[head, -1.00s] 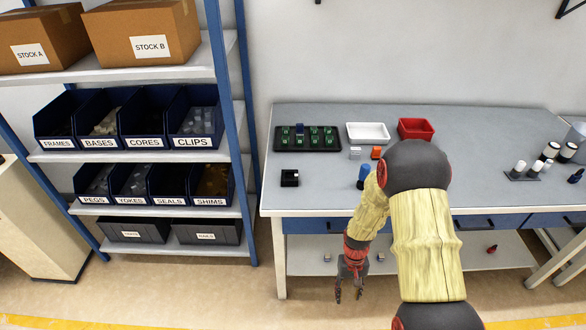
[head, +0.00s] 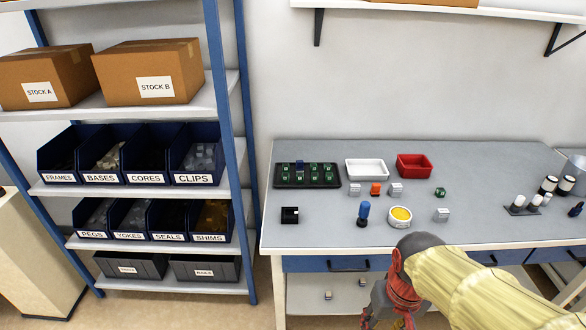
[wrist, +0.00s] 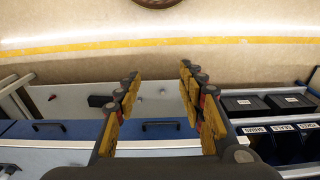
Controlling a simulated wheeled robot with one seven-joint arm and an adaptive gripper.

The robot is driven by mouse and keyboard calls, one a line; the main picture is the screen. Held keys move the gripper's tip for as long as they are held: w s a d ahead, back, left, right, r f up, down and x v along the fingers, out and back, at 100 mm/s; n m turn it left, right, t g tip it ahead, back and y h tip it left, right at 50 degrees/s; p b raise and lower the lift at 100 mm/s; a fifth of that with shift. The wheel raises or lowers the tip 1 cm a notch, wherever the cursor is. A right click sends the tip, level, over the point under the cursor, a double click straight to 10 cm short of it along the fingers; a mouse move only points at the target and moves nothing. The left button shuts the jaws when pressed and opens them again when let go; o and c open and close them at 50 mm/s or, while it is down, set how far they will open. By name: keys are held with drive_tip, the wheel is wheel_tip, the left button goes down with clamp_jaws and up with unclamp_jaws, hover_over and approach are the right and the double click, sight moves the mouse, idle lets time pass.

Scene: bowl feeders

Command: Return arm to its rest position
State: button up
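My gripper (wrist: 160,85) shows in the wrist view with its two fingers spread apart and nothing between them. It points down past the table's drawer front toward the floor. In the head view my gripper (head: 385,318) is at the bottom edge, in front of the workbench (head: 330,240), and its fingertips are partly cut off. My arm is folded low at the lower right of the head view.
On the workbench stand a black tray (head: 282,183) with green parts, a white bin (head: 367,177), a red bin (head: 414,174), a blue-handled tool (head: 363,213) and a yellow-topped round container (head: 400,215). A shelf rack (head: 238,130) with labelled bins stands at left.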

drive_tip(key=s+r+t, duration=0.3)
drive_tip(key=r+t, duration=0.1)
drive_tip(key=r, duration=0.7)
drive_tip(key=shift+r+t, duration=0.4)
